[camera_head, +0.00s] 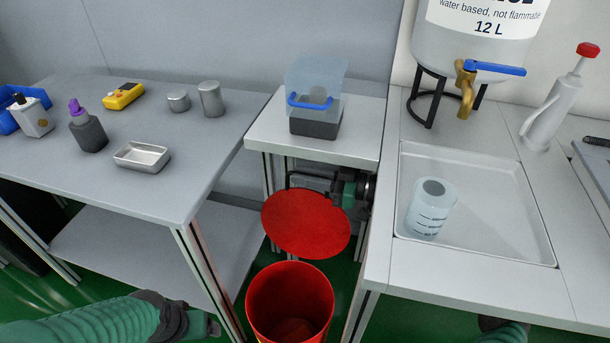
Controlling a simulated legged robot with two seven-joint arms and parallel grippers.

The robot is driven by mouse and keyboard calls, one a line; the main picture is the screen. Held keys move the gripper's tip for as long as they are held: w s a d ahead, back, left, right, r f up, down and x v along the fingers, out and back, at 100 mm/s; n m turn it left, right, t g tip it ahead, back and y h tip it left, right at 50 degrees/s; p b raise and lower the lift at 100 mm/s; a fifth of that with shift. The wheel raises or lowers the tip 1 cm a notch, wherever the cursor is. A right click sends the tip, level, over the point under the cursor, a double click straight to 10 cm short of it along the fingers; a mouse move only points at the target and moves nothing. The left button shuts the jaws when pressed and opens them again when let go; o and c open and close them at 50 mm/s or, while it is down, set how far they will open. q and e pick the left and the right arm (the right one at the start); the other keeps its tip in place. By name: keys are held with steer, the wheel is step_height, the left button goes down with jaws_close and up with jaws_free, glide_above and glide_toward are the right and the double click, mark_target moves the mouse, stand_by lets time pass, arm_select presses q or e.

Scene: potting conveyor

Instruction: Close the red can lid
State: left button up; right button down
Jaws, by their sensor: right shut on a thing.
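The red can (290,300) stands on the floor at the bottom centre, and I see down into its open mouth. Its round red lid (305,223) is up behind the mouth, tilted, and does not cover it. My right gripper (296,184) is at the lid's far upper edge, below the small table, and is shut on the lid. The exact finger contact is partly hidden behind the lid. My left arm comes in at the bottom left, and my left gripper (208,325) is left of the can, apart from it. Its fingers are too unclear to read.
The small table (262,134) with a clear-lidded box (315,122) stands above the lid. A grey table (200,187) with bottles and tins is at left. A white bench (378,262) with a tray (500,255) and beaker (431,208) is at right. The can stands between them.

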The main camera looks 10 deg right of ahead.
steer(key=shift+d+r, duration=0.1)
steer(key=shift+d, duration=0.05)
steer(key=shift+s+b, duration=0.25)
steer(key=shift+b, duration=0.15)
steer(key=s+a+f+n+b, duration=0.1)
steer(key=s+a+n+b, duration=0.2)
steer(key=s, duration=0.9)
steer(key=a+n, duration=0.1)
steer(key=a, duration=0.1)
steer(key=shift+s+a+f+b, duration=0.15)
steer(key=shift+s+a+b, duration=0.1)
steer(key=shift+a+b, duration=0.15)
steer(key=c, duration=1.5)
jaws_free()
steer(key=shift+d, duration=0.1)
